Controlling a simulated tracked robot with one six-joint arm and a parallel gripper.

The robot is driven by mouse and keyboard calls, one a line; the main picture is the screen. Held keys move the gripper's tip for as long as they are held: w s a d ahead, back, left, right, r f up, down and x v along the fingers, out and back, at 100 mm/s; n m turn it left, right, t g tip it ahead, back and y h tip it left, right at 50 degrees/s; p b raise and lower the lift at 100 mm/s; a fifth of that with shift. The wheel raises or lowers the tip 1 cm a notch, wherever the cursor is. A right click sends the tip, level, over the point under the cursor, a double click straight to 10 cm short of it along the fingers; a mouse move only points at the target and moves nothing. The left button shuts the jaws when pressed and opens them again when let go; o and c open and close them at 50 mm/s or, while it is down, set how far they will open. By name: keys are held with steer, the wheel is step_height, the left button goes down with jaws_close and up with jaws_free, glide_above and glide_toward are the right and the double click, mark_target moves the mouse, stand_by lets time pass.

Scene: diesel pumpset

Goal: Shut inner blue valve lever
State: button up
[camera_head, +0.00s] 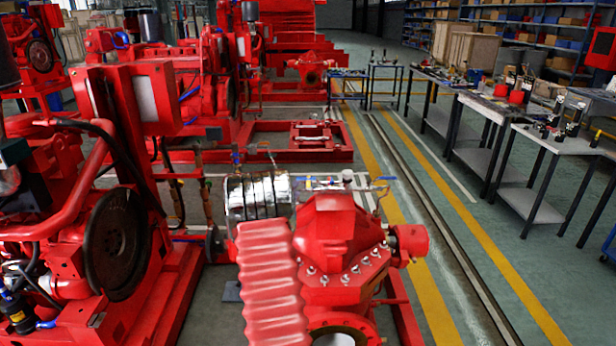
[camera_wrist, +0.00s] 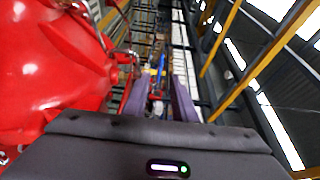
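In the head view, small blue valve levers show behind the red pump (camera_head: 338,240): one blue lever (camera_head: 385,178) is at the right on a thin pipe, and another blue lever (camera_head: 308,183) is left of it near the silver coupling guard (camera_head: 258,194). I cannot tell for certain which is the inner one. In the wrist view, my gripper (camera_wrist: 159,92) has two purple fingers spread apart with nothing held between them. A small blue upright part (camera_wrist: 161,66) shows beyond the fingertips, apart from them. My gripper does not show clearly in the head view.
The red pump casing (camera_wrist: 55,65) fills the left of the wrist view, close beside my gripper. A red engine with a dark flywheel (camera_head: 114,245) stands at the left in the head view. Workbenches (camera_head: 525,135) line the right. The yellow-striped floor between is clear.

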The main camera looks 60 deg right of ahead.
mark_target(306, 178)
steer(key=shift+s+d, duration=0.1)
steer(key=shift+d, duration=0.05)
steer(key=shift+w+d, duration=0.2)
steer(key=shift+d, duration=2.05)
steer(key=shift+w+d, duration=0.15)
steer(key=shift+d, duration=2.15)
steer(key=shift+w+d, duration=0.2)
steer(key=shift+d, duration=2.05)
steer(key=shift+c, duration=0.5)
jaws_close()
steer(key=shift+f, duration=0.1)
steer(key=shift+f, duration=0.15)
